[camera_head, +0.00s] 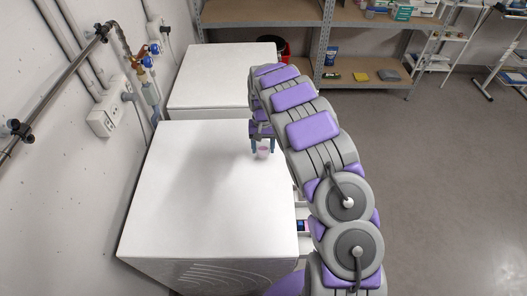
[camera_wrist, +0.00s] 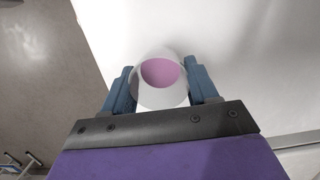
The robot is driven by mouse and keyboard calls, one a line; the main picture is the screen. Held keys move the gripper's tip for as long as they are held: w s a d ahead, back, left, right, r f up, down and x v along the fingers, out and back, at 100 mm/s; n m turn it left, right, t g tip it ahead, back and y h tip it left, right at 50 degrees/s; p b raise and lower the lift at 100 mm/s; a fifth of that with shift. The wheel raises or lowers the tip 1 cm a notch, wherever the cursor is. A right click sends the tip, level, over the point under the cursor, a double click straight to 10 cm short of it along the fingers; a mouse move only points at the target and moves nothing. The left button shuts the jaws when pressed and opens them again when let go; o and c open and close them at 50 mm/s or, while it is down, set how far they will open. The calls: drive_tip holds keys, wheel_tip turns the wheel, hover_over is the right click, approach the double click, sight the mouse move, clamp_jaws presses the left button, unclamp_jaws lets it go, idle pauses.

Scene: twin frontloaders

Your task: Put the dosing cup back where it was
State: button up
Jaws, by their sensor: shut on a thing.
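The dosing cup (camera_head: 263,153) is a small pale cup. In the wrist view the cup (camera_wrist: 150,98) shows a whitish wall and a round pink area inside it. My gripper (camera_head: 262,147) has its blue fingers on either side of the cup and is shut on it; the fingers also show in the wrist view (camera_wrist: 161,84). In the head view the cup appears over the far right part of the nearer white machine's top (camera_head: 205,190). I cannot tell whether it touches that top.
A second white machine (camera_head: 225,75) stands behind the nearer one. Pipes with blue-handled valves (camera_head: 145,62) and a socket box (camera_head: 108,118) are on the left wall. Metal shelving (camera_head: 320,50) with supplies stands at the back. The nearer top looks clear; open floor (camera_head: 440,170) lies right.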

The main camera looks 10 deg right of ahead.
sight(262, 151)
drive_tip(key=shift+w+a, duration=0.25)
drive_tip(key=shift+a, duration=0.55)
drive_tip(key=shift+w+a+f, duration=0.1)
drive_tip(key=shift+a+f, duration=0.05)
drive_tip(key=shift+f, duration=0.1)
drive_tip(key=f, duration=0.1)
drive_tip(key=d+f+b, duration=0.1)
drive_tip(key=f, duration=0.1)
drive_tip(key=shift+d, duration=0.5)
drive_tip(key=shift+a, duration=0.1)
